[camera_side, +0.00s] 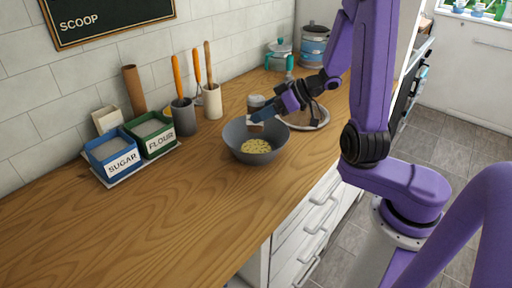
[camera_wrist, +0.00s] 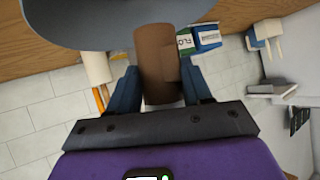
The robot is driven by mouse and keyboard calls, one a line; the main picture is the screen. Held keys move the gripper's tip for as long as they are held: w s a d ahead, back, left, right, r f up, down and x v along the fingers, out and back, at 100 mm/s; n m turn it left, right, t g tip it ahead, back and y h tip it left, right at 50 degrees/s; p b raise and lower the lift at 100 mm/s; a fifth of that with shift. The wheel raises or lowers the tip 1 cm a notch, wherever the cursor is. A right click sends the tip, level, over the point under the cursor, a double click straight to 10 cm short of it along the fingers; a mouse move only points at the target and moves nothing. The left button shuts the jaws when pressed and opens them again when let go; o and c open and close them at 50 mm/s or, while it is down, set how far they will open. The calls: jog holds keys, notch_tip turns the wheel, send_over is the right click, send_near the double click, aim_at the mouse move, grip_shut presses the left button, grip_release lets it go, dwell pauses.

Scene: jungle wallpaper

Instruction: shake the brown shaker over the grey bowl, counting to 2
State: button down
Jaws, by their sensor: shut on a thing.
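The brown shaker (camera_side: 256,102) is over the grey bowl (camera_side: 238,147), near its back rim in the side view. My gripper (camera_side: 262,114) is shut on the shaker, with its blue fingers on either side. The shaker looks roughly vertical; I cannot tell which end points down. The bowl stands on the wooden counter with a pale yellow food (camera_side: 256,146) in it. In the wrist view the shaker (camera_wrist: 153,60) sits between the two fingers (camera_wrist: 160,90), and the bowl's rim (camera_wrist: 120,35) shows above it. Part of the shaker is hidden by the fingers.
A round plate (camera_side: 318,122) lies behind my gripper. Utensil pots (camera_side: 184,118) stand behind the bowl, with the blue sugar box (camera_side: 113,155) and green flour box (camera_side: 152,135) to the left. A teal pot (camera_side: 279,56) is farther back. The counter's front left is clear.

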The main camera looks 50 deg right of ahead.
aim_at(263, 98)
jog(key=shift+w+d+f+n+h, duration=0.15)
jog(key=shift+d+n+h, duration=0.1)
jog(key=shift+n+h, duration=0.15)
jog(key=shift+r, duration=2.05)
